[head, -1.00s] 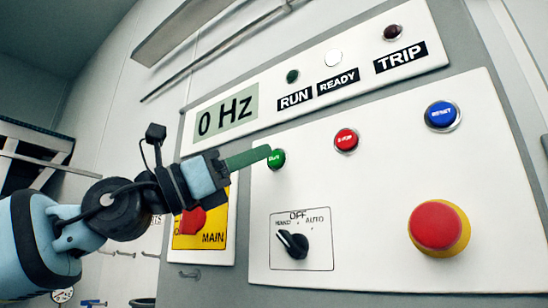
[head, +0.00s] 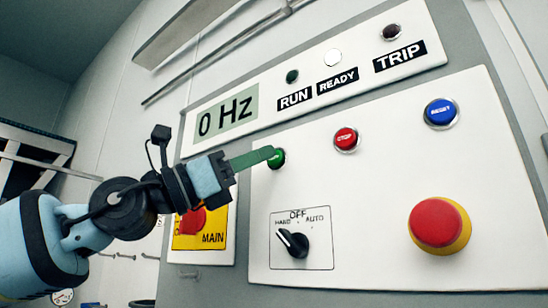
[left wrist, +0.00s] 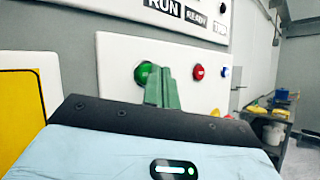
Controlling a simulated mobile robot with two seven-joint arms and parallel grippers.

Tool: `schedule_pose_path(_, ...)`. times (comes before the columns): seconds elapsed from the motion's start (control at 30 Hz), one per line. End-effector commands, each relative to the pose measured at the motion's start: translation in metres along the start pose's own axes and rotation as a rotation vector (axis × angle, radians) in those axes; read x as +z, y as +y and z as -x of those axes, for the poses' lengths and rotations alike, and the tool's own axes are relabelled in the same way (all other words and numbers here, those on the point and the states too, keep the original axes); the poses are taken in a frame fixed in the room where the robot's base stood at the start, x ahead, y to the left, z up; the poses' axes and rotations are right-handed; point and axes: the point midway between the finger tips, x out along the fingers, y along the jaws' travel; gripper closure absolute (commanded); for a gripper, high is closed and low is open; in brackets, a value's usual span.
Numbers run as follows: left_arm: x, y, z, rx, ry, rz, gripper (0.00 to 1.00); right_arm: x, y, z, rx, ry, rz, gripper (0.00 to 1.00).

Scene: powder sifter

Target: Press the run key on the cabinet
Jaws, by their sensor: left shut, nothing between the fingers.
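The cabinet (head: 360,185) carries a white key panel. The green run key (head: 277,158) is at the panel's upper left, and it also shows in the left wrist view (left wrist: 143,72). My left gripper (head: 268,153) is shut and empty, with its green fingertips at the run key, overlapping its left edge. In the left wrist view the fingers (left wrist: 160,88) cover the key's lower right part. I cannot tell whether the tips touch it. The display (head: 226,117) reads 0 Hz. The RUN lamp (head: 292,76) looks dark green. My right gripper is not in view.
The red stop key (head: 346,139) and blue reset key (head: 440,112) are to the right. A selector knob (head: 293,243) is below, pointing up-left. A red emergency button (head: 436,223) sticks out lower right. A yellow MAIN switch plate (head: 212,241) lies under my left wrist.

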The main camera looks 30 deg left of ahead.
Motion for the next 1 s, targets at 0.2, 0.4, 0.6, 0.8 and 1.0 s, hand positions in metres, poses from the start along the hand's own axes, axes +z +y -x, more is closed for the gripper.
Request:
schedule_pose_path(0.2, -0.0015, 0.001, -0.0012, 0.0, 0.001, 0.0, 1.0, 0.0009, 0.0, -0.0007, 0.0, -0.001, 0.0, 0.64)
schedule_pose_path(0.4, -0.0027, 0.0019, -0.0026, 0.0, 0.001, 0.0, 1.0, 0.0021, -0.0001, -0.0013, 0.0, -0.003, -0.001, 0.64)
schedule_pose_path(0.6, -0.0038, 0.003, -0.004, 0.0, 0.001, 0.0, 1.0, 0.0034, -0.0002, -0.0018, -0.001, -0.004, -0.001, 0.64)
schedule_pose_path(0.8, -0.0044, 0.0043, -0.0054, 0.001, 0.0, 0.0, 1.0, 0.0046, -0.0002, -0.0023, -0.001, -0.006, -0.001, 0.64)
schedule_pose_path(1.0, -0.0056, 0.0055, -0.0068, 0.001, 0.001, 0.0, 1.0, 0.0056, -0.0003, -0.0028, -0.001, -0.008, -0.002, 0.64)
